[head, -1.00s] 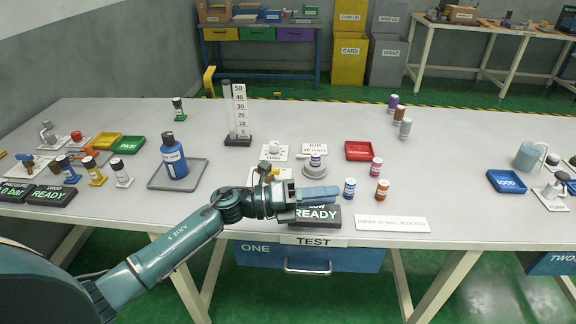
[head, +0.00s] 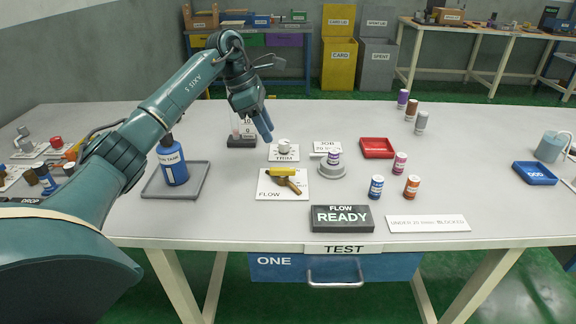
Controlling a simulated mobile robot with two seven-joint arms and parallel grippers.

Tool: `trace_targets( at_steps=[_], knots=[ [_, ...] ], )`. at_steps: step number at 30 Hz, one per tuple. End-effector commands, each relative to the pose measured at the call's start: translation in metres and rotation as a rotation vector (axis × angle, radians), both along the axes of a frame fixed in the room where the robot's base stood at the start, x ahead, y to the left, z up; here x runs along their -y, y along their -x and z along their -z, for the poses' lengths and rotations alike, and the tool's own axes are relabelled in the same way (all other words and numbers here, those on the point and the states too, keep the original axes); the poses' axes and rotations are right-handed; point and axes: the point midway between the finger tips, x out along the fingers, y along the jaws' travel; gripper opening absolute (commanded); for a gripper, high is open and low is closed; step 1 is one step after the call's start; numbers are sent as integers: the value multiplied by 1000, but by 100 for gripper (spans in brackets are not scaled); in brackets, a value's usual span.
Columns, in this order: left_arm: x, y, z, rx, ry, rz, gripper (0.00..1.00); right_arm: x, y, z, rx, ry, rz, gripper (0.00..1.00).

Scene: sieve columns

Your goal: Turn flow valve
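The flow valve (head: 284,179) has a yellow-and-brown handle and sits on a white plate (head: 270,191) labelled FLOW, left of centre on the table. My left gripper (head: 266,128) is raised above the table behind the valve, near the TRIM knob (head: 284,146), its fingers pointing down. It is not touching the valve, and I cannot tell the gap between its fingers. The black FLOW display (head: 342,219) in front reads READY. My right gripper is not in view.
A grey stand with a small column (head: 332,165) is right of the valve. Blue (head: 376,187) and orange (head: 412,187) columns stand further right. A blue bottle (head: 173,163) on a tray is at left. A gauge (head: 241,138) is partly hidden behind my gripper.

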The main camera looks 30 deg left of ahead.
Motion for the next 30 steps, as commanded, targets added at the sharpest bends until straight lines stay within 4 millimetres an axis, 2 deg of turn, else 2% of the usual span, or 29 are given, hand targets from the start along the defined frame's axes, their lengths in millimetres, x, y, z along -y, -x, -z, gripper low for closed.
trace_targets(
  at_steps=[9,15,21,30],
  knots=[
    [24,-13,63,-2,5,2,36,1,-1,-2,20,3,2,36],
    [34,-19,92,-2,4,2,36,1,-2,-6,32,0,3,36],
    [38,-22,105,0,5,0,36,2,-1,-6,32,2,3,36],
    [39,-23,106,1,4,-1,36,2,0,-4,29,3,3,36]
  ],
)
